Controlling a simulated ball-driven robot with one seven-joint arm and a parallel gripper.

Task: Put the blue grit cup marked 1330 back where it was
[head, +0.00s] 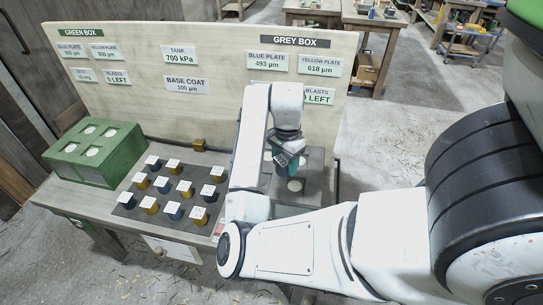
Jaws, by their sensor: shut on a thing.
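My gripper (289,161) is shut on a small dark blue-green thing (283,164), partly hidden by the fingers. I cannot read a mark on it. It is above or at the dark grey box (313,178), whose top has pale round spots; contact cannot be told. Left of my arm, a dark mat (186,228) holds rows of blue and yellow cups with white tops, such as a blue cup (153,163) and a yellow cup (173,167). The marks are too small to read.
A green box (97,155) with round pale spots stands at the bench's left. A small yellow-brown block (199,145) sits behind the mat. A wooden board (215,65) with labels rises at the back. My arm hides the bench right of the mat.

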